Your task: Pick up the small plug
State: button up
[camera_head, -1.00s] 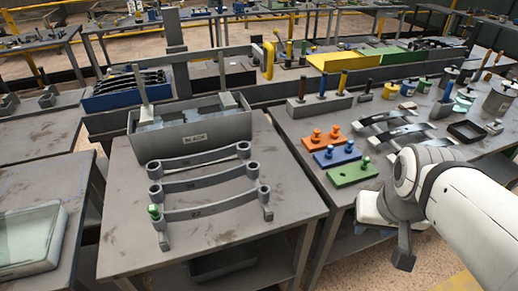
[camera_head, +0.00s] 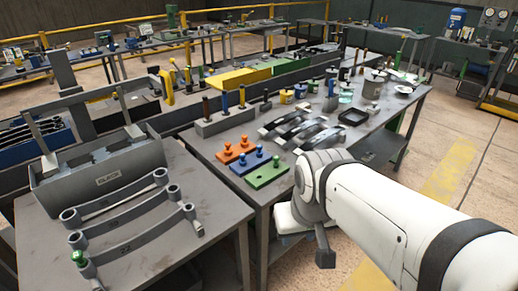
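Several small plugs show, and I cannot tell which one is the small plug. A green plate (camera_head: 268,178) on the right bench carries one green plug (camera_head: 276,161). The blue plate (camera_head: 241,169) and the orange plate (camera_head: 226,157) behind it carry plugs in their own colours. Another green plug (camera_head: 78,257) sits at the near-left end of a leaf spring on the left bench. My gripper (camera_head: 324,258) is at the right bench's near edge, right of and nearer than the green plate. My arm hides most of it, so its opening is unclear.
A grey bin (camera_head: 110,178) and several curved leaf springs (camera_head: 130,229) occupy the left bench. Behind the plates stands a grey block (camera_head: 224,119) with upright pegs. Dark leaf springs (camera_head: 322,142) and a black tray (camera_head: 354,117) lie farther right. Open floor (camera_head: 455,150) is at right.

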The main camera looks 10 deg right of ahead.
aim_at(276, 164)
jog(key=u, duration=0.05)
jog(key=k, duration=1)
jog(key=z, duration=0.6)
jog(key=i, duration=2.3)
jog(key=u, duration=0.45)
